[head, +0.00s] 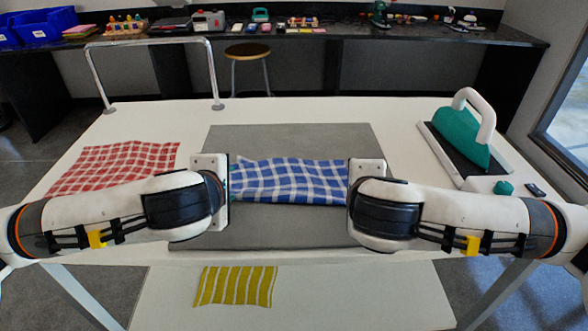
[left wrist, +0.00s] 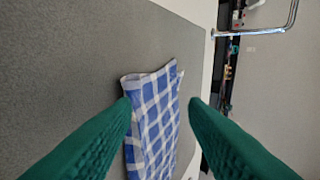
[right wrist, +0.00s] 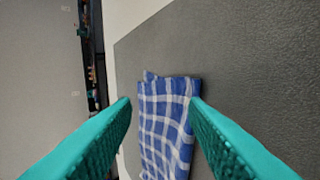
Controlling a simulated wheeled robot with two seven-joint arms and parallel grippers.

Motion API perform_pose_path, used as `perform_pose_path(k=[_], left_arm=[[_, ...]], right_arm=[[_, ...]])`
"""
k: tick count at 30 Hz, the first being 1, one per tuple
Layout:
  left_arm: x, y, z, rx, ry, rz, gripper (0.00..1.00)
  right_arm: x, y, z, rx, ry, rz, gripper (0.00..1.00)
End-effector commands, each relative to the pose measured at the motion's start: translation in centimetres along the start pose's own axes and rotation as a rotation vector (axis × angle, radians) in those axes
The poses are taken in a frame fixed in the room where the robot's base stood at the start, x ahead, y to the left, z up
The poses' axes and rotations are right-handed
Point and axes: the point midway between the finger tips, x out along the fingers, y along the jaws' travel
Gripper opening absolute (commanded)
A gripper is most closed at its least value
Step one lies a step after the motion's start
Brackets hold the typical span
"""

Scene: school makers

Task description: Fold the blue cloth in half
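The blue-and-white checked cloth (head: 290,181) lies on the grey mat (head: 290,140) as a wide, short strip. Its far edge is uneven, and a bit of a second layer seems to show there in the left wrist view (left wrist: 153,115) and the right wrist view (right wrist: 165,125). My left gripper (left wrist: 160,105) is at the cloth's left end, and my right gripper (right wrist: 160,103) is at its right end. Both pairs of teal fingers are spread apart, with cloth visible between them. In the head view the grippers' own bodies mostly hide the fingertips and the cloth's ends.
A red checked cloth (head: 118,166) lies at the table's left. A teal iron (head: 462,138) stands on a dark plate at the right. A metal rail (head: 150,42) rises at the back left. A yellow striped cloth (head: 236,286) lies on a lower white surface in front.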

Motion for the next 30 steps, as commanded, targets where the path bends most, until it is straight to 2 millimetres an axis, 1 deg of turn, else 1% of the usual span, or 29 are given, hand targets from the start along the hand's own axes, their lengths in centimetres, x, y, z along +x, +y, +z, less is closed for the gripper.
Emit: perform_pose_path(k=[1, 2, 12, 15, 19, 30], left_arm=[[-0.8, -0.6, -0.1, 0.0, 0.002, -0.005, 0.4], [-1.2, -0.8, -0.1, 0.001, 0.003, -0.004, 0.4], [-6.5, -2.2, -0.1, 0.002, 0.003, -0.005, 0.4], [-7.7, -2.6, -0.1, 0.001, 0.003, -0.004, 0.4], [-8.3, -2.7, -0.1, 0.001, 0.0, -0.001, 0.4], [-8.3, -2.7, -0.1, 0.001, 0.0, 0.0, 0.4]], right_arm=[[-0.8, 0.6, -0.1, 0.0, 0.003, 0.005, 0.4], [-1.2, 0.8, 0.0, 0.0, 0.003, 0.004, 0.4], [-6.5, 2.3, 0.0, -0.001, 0.004, 0.004, 0.4], [-7.7, 2.5, 0.0, 0.0, 0.004, 0.003, 0.4], [-8.4, 2.7, 0.0, 0.0, 0.002, 0.001, 0.4], [-8.4, 2.7, 0.1, 0.0, 0.001, 0.0, 0.4]])
